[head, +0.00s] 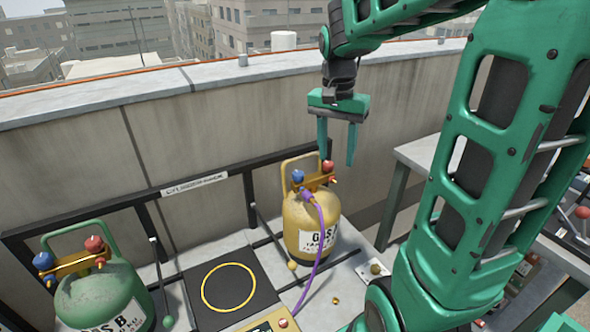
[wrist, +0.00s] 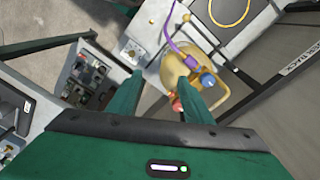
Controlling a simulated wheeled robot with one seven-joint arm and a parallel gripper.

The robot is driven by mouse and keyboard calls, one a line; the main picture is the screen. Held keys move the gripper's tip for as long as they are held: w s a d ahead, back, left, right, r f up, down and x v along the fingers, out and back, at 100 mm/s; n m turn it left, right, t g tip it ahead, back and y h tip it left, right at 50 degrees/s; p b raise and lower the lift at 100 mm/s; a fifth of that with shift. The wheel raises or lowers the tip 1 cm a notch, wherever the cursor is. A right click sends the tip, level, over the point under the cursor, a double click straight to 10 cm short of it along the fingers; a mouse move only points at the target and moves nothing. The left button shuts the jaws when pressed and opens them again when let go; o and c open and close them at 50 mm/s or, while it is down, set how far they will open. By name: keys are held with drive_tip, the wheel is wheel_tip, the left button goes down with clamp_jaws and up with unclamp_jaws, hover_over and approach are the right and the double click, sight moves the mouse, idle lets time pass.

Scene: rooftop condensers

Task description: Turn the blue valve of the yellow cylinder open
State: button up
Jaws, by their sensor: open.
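The yellow cylinder (head: 308,222) stands upright on the rack floor, with a yellow handle and a brass manifold on top. Its blue valve (head: 298,176) is on the left of the manifold and its red valve (head: 328,166) on the right. A purple hose (head: 321,222) runs down from the manifold. In the wrist view the blue valve (wrist: 207,79) shows beside the right finger, and the red valve (wrist: 177,106) lies between the fingers' lines.
A green cylinder (head: 103,292) with its own blue and red valves stands at the left. A black pad (head: 202,281) with a yellow ring lies between the cylinders. A black rail (head: 105,203) and a concrete wall (head: 190,150) are behind. A grey table (head: 420,156) is at right.

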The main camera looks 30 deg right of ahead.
sight(298, 173)
drive_tip(key=w+a+m, duration=0.3)
drive_tip(key=w, duration=0.9)
drive_tip(key=shift+y, duration=0.4)
drive_tip(key=f, duration=1.1)
drive_tip(key=shift+w+a+f, duration=0.15)
drive_tip(key=shift+w+f, duration=0.1)
drive_tip(key=shift+f, duration=0.1)
drive_tip(key=c, duration=1.1)
